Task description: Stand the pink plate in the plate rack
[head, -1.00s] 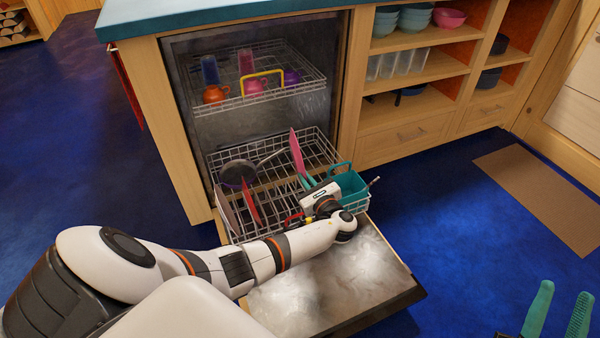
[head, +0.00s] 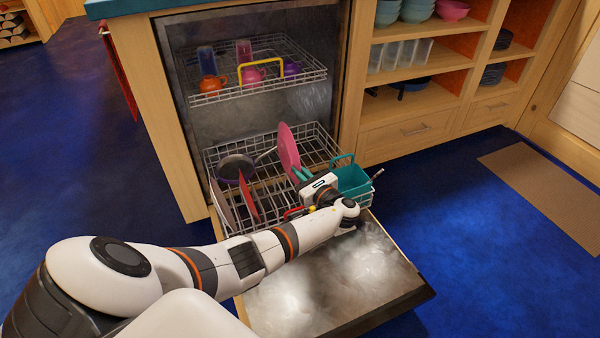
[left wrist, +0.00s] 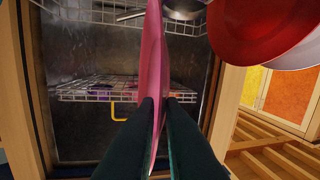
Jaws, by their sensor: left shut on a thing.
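The pink plate (head: 287,146) is upright on edge, slightly tilted, over the lower dishwasher rack (head: 318,139). My left gripper (head: 300,174) is shut on the plate's near edge. In the left wrist view the pink plate (left wrist: 152,55) stands edge-on between the two dark teal fingers (left wrist: 156,103). The plate's lower edge is partly hidden by the gripper and wires, so I cannot tell whether it touches the rack. My right gripper is not in view.
A pan (head: 236,167), a red plate (head: 249,196) and a pale plate (head: 222,207) are in the lower rack, left of the pink plate. A teal basket (head: 353,181) is close on the right. Cups stand in the upper rack (head: 265,88). The open door (head: 340,282) is bare.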

